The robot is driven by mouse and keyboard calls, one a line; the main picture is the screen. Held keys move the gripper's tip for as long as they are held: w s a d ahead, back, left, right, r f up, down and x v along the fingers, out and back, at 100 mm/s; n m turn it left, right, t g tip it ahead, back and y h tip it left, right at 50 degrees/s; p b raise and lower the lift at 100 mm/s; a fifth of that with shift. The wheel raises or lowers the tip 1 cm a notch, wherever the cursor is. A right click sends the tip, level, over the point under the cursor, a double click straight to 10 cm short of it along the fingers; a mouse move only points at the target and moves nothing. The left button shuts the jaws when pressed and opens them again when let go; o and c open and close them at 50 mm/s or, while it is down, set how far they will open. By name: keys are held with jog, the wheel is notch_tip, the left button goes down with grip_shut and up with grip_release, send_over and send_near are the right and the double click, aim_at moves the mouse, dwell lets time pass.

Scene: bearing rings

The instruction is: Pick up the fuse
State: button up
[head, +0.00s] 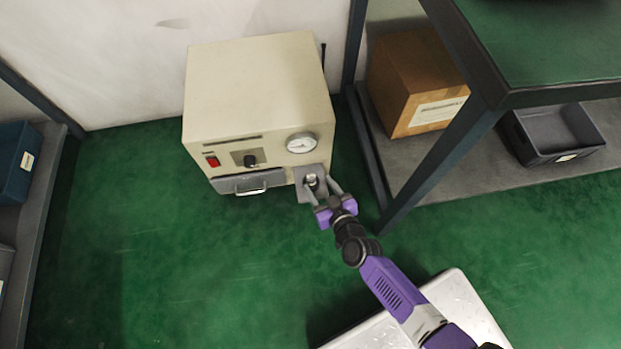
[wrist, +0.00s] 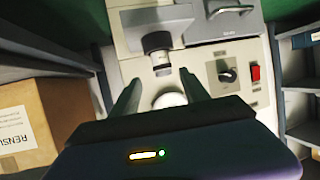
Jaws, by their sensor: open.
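A beige machine (head: 255,90) stands on the green floor against the wall. The fuse (head: 311,181) appears as a small dark and silvery cylinder at a grey plate (head: 302,195) on the machine's lower right front. In the wrist view the fuse (wrist: 158,48) has a black cap and a shiny metal part, and stands just beyond my fingertips. My gripper (head: 321,186) is open at the plate, its fingers pointing at the machine. In the wrist view my gripper (wrist: 160,78) has its fingers apart with nothing held. Whether a finger touches the fuse I cannot tell.
The machine carries a gauge (head: 301,143), a red switch (head: 212,161), a black knob (head: 250,160) and a drawer handle (head: 251,190). A shelf post (head: 440,165) stands close right of my arm. A cardboard box (head: 415,75) and grey bin (head: 555,130) sit on the shelf.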

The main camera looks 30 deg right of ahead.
aim_at(313, 181)
jog(key=x, duration=0.1)
jog(key=b+x, duration=0.1)
jog(key=x, duration=0.1)
jog(key=b+x, duration=0.1)
jog(key=shift+w+a+f, duration=0.15)
jog(key=shift+w+a, duration=0.05)
jog(key=shift+a, duration=0.05)
jog(key=shift+w+f, duration=0.1)
jog(key=shift+w, duration=0.45)
grip_shut()
